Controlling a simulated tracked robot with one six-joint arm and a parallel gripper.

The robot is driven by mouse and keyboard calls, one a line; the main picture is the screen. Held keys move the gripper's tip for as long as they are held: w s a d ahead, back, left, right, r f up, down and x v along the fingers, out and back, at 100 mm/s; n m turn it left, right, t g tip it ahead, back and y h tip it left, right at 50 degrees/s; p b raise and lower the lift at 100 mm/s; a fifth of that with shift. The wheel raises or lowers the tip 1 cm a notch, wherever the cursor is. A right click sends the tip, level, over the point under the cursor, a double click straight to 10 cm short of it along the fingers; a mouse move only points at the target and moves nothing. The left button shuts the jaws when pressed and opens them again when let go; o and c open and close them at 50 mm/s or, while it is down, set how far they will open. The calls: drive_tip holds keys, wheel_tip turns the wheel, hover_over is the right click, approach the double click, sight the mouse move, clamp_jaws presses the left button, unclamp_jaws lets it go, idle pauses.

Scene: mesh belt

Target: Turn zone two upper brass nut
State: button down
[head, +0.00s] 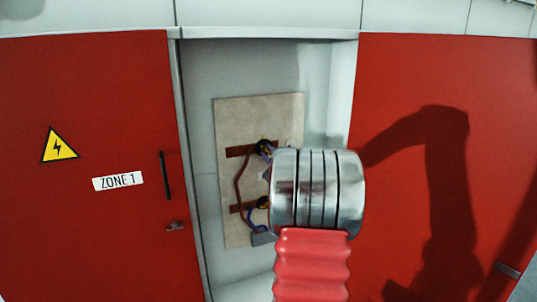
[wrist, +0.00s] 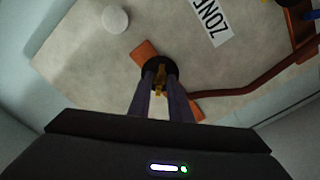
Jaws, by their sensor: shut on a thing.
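The upper brass nut (wrist: 160,76) sits on a round black base over a copper-brown bar (wrist: 145,52) in the wrist view. My gripper (wrist: 160,88) has its two dark fingers closed on this nut, one on each side. In the head view the upper terminal (head: 264,146) is at the left end of my arm's metal wrist, which hides most of my gripper. The nut itself is too small there to make out clearly. A lower terminal (head: 262,203) is below it on the same panel.
The beige panel (head: 235,112) stands in an open cabinet bay between red doors; the left door (head: 90,230) reads ZONE 1. A brown cable (wrist: 250,104) links the terminals. A white knob (wrist: 115,19) and a partly visible ZONE label (wrist: 210,22) are close by.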

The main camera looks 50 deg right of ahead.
drive_tip(key=shift+s+f+m, duration=0.1)
drive_tip(key=shift+f+m, duration=0.1)
drive_tip(key=shift+m, duration=1.75)
drive_tip(key=shift+f+m, duration=0.2)
drive_tip(key=shift+m, duration=1.75)
drive_tip(key=c, duration=1.9)
unclamp_jaws()
drive_tip(key=shift+r, duration=0.15)
drive_tip(key=shift+r, duration=0.1)
